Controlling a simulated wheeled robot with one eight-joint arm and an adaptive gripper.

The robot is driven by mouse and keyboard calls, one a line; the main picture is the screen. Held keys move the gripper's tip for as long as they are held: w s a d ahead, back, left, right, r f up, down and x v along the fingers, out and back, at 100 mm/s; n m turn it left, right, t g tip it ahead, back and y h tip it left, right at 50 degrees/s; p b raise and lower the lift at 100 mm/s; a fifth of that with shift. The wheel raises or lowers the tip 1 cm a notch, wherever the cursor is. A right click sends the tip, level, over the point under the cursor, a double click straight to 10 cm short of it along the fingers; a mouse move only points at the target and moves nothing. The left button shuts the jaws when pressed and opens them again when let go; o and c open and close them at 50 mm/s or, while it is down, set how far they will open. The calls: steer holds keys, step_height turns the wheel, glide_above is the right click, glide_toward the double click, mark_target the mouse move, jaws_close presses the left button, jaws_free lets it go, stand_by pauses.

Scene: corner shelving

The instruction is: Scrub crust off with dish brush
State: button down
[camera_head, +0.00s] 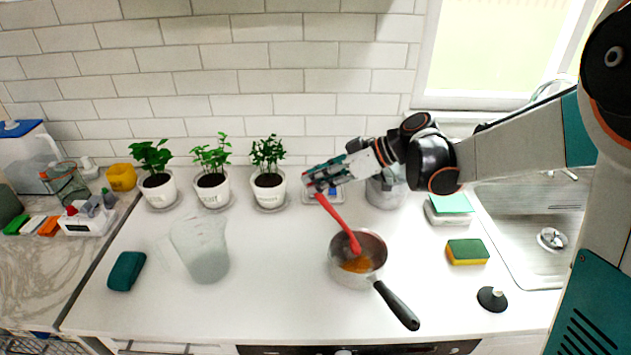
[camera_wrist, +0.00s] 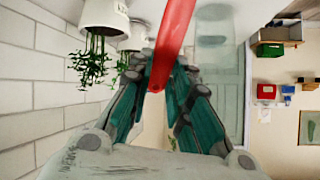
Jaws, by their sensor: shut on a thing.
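My gripper (camera_head: 316,183) is shut on the handle of a red dish brush (camera_head: 337,217). The brush slants down to the right, and its head is at the inside of a metal saucepan (camera_head: 342,272). I cannot tell whether the bristles touch the pan. An orange-brown crust (camera_head: 357,265) shows on the pan's bottom. The pan stands on the white counter with its black handle toward the front right. In the wrist view, the red brush handle (camera_wrist: 172,40) runs up from between the fingers of my gripper (camera_wrist: 160,82); its head is out of that view.
Three potted plants (camera_head: 268,186) stand along the wall. A clear measuring jug (camera_head: 203,255) and a teal sponge (camera_head: 126,271) are at left. A metal pot (camera_head: 386,190) stands behind the pan. A green-yellow sponge (camera_head: 467,252), black-knobbed lid (camera_head: 492,299) and sink (camera_head: 530,235) are at right.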

steer(key=s+d, duration=0.2)
steer(key=s, duration=0.5)
steer(key=shift+d, duration=0.3)
stand_by(0.5)
steer(key=shift+a, duration=0.15)
steer(key=shift+w+a+f, duration=0.1)
steer(key=shift+w+a, duration=0.35)
steer(key=shift+w, duration=0.75)
steer(key=shift+w+a+r, duration=0.1)
steer(key=shift+w+a, duration=0.3)
steer(key=shift+w, duration=0.85)
steer(key=shift+w+a+f, duration=0.1)
steer(key=shift+w+a, duration=0.35)
steer(key=shift+w, duration=0.75)
steer(key=shift+r+p, duration=2.3)
steer(key=shift+r, duration=1.3)
